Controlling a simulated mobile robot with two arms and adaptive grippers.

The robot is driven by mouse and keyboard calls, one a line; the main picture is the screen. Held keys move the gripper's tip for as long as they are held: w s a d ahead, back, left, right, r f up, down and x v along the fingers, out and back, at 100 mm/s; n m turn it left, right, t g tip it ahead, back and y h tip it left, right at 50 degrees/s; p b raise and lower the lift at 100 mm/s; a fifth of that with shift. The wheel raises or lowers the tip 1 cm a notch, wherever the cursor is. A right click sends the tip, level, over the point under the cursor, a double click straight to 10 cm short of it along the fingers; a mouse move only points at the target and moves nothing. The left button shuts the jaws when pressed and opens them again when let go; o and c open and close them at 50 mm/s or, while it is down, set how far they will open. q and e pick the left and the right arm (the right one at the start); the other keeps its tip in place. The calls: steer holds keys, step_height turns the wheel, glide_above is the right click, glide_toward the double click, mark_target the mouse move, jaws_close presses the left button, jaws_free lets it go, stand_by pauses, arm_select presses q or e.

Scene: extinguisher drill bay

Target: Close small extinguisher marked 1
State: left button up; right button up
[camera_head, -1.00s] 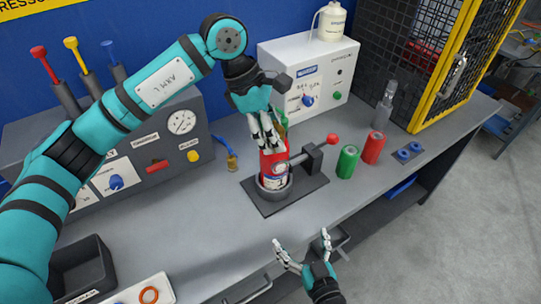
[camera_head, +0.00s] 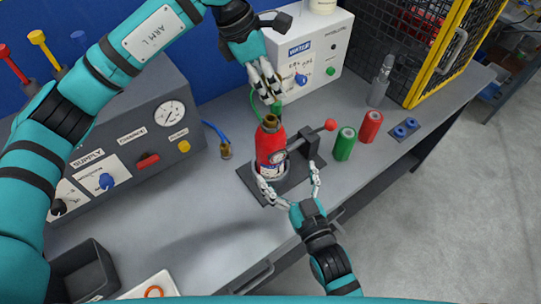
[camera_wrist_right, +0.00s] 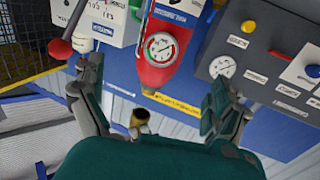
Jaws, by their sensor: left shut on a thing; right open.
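The small red extinguisher (camera_head: 268,147) stands upright in the round holder of the dark clamp stand (camera_head: 252,180). Its brass neck shows at the top with no valve head on it. My left gripper (camera_head: 270,97) is above and behind the neck, shut on a green nozzle (camera_head: 277,107) with a green hose. My right gripper (camera_head: 290,183) is open in front of the extinguisher, its fingers apart on either side of the holder. In the right wrist view the extinguisher (camera_wrist_right: 155,75) and its gauge appear between the open fingers.
A red-knobbed clamp lever (camera_head: 330,125) is right of the extinguisher, with a green cylinder (camera_head: 344,144) and a red cylinder (camera_head: 370,127) beyond. A brass fitting on a blue hose (camera_head: 226,151) lies left.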

arm_select(q)
steer(key=shift+w, duration=0.1)
arm_select(e)
steer(key=x, duration=1)
steer(key=shift+w+a, duration=0.1)
steer(key=shift+w, duration=0.05)
steer(key=c, duration=1.7)
arm_select(q)
glide_above(275, 118)
steer(key=a, duration=0.1)
steer(key=shift+f, duration=2.45)
arm_select(e)
steer(key=shift+c, duration=0.3)
steer(key=shift+f, duration=0.1)
arm_select(q)
steer(key=shift+f, duration=0.85)
steer(key=shift+f, duration=0.55)
